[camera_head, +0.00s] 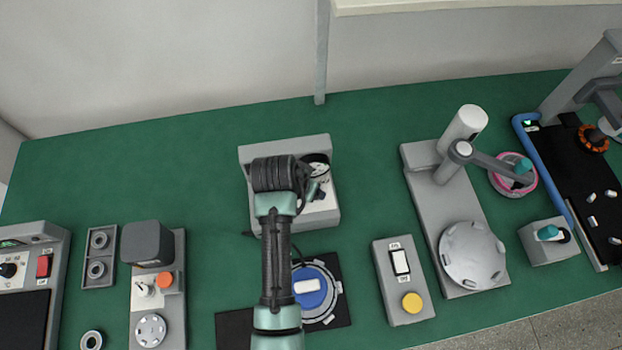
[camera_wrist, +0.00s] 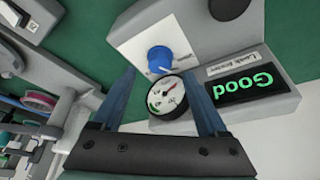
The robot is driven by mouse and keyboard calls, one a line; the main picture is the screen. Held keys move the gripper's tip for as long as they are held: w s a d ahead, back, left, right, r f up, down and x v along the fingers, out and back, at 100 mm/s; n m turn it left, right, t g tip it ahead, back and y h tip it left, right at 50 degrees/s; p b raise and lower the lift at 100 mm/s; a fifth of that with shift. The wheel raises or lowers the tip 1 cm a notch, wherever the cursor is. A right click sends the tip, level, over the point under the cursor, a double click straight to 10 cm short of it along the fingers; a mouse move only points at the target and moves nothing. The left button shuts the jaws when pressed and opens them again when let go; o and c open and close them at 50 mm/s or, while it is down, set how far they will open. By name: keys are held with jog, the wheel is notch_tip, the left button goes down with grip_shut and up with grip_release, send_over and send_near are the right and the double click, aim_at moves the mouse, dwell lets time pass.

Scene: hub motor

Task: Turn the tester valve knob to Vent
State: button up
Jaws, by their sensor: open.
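The leak tester (camera_head: 288,146) is a grey box near the middle of the green table in the head view, partly hidden by my arm. In the wrist view, its blue valve knob (camera_wrist: 159,58) sits on a white panel (camera_wrist: 140,42). A round gauge (camera_wrist: 166,97) is beside the knob, and a dark display (camera_wrist: 246,88) reads "Good" in green. My gripper (camera_wrist: 159,72) is open and empty, its two fingers on either side of the knob in the picture. I cannot tell whether they touch it. The knob's position markings are not readable.
A blue round part (camera_head: 312,290) lies on a black mat in front of the tester. A switch box with a yellow button (camera_head: 411,302) stands to the right, beside a grey fixture (camera_head: 425,205). More stations stand at left. Green table is clear around the tester's left side.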

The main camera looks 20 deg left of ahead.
jog(key=shift+x, duration=2.5)
grip_shut()
jog(key=shift+d+r+n+y+p, duration=0.15)
jog(key=shift+n+y+p, duration=0.15)
jog(key=shift+n+p, duration=0.45)
jog(key=shift+n+y, duration=0.6)
jog(key=shift+n, duration=0.95)
